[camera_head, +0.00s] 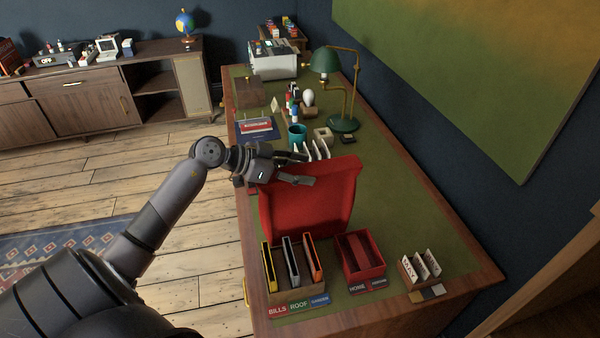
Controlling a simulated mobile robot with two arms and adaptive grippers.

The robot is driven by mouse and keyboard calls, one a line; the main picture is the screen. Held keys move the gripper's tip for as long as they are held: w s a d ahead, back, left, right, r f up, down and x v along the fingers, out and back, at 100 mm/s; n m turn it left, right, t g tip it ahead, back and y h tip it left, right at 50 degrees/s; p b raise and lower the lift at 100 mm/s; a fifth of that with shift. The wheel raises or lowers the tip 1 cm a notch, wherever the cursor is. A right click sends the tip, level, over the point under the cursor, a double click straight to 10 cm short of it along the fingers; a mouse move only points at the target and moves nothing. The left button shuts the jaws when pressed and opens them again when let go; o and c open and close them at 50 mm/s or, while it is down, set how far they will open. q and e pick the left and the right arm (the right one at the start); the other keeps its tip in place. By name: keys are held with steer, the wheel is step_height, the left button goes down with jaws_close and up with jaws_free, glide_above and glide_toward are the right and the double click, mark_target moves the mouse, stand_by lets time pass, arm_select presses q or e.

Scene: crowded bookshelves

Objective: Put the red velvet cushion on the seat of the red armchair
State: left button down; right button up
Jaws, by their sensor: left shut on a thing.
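The red velvet cushion (315,205) stands tilted on edge over the green-topped desk, behind the small desk organisers. My left gripper (302,170) comes in from the left and is shut on the cushion's upper left edge. Whether the cushion's lower edge touches the desk is hidden by the organisers in front of it. The red armchair is not in view. My right gripper is not in view.
The desk (395,190) carries a file rack (283,292), a red box (350,268), a teal mug (297,135) and a green lamp (325,62). A wooden cabinet (75,110) stands at the back left. Bare floor (110,175) lies left of the desk.

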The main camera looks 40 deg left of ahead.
arm_select(q)
steer(key=shift+f, duration=0.65)
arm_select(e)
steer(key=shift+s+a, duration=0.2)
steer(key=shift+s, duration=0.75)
arm_select(q)
steer(key=c, duration=1.2)
jaws_free()
steer(key=shift+f, duration=0.1)
steer(key=o, duration=0.4)
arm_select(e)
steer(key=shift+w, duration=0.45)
arm_select(q)
steer(key=shift+o, duration=0.2)
